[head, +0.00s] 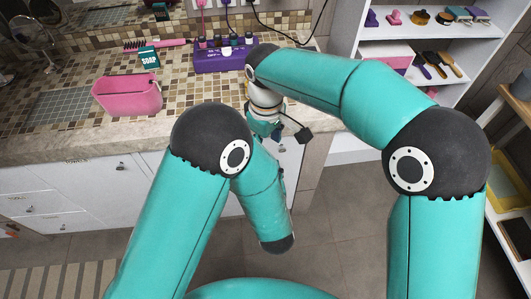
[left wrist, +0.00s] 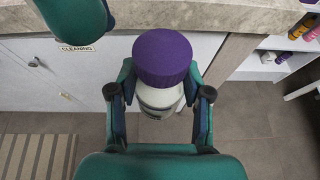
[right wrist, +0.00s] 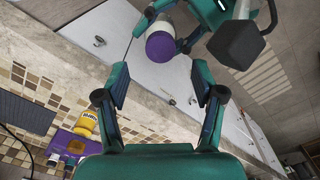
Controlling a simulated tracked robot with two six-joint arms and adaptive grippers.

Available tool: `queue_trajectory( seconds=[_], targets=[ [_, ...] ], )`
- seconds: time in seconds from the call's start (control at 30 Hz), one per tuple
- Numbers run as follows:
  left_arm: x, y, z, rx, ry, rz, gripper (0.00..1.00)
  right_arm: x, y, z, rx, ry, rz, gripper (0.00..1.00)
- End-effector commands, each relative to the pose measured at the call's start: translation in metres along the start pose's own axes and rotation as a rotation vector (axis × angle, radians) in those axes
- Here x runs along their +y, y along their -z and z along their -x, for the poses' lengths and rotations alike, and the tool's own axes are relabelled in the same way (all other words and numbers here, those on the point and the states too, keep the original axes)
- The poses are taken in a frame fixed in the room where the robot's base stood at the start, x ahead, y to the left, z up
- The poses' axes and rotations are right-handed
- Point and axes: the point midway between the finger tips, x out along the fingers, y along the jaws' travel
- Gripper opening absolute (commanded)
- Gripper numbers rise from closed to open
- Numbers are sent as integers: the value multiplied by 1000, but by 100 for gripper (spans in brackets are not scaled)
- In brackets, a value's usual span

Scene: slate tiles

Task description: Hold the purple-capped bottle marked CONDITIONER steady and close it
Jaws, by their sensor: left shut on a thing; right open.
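The bottle (left wrist: 160,97) has a white body and a wide purple cap (left wrist: 161,57) sitting on its top. I cannot read its label or tell how tight the cap is. My left gripper (left wrist: 159,78) is shut around the white body, below the cap, in front of the counter edge. The right wrist view shows the bottle (right wrist: 166,26) with its purple cap (right wrist: 160,47) beyond my fingertips. My right gripper (right wrist: 160,82) is open and empty, apart from the cap. In the head view my arms largely hide the bottle.
On the tiled counter stand a pink basket (head: 128,96), a purple caddy (head: 222,60) with several small bottles, and a SOAP box (head: 149,57). A yellow bottle (right wrist: 86,122) shows in the right wrist view. White shelves (head: 410,33) stand at right. The counter edge (left wrist: 110,18) is close to the bottle.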

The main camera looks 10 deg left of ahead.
Motion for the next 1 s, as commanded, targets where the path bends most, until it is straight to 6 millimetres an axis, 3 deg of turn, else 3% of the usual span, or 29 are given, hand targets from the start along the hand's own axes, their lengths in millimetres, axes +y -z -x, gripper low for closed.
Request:
queue_trajectory(
  seconds=[0.2,0.37,1.0],
  targets=[
    [0,0,0,-1,0,0,0,0,1,42,3,-1,1,68],
    [0,0,0,-1,0,1,0,0,0,59,1,0,0,68],
    [0,0,0,-1,0,0,0,1,0,62,1,3,-3,68]
  ],
)
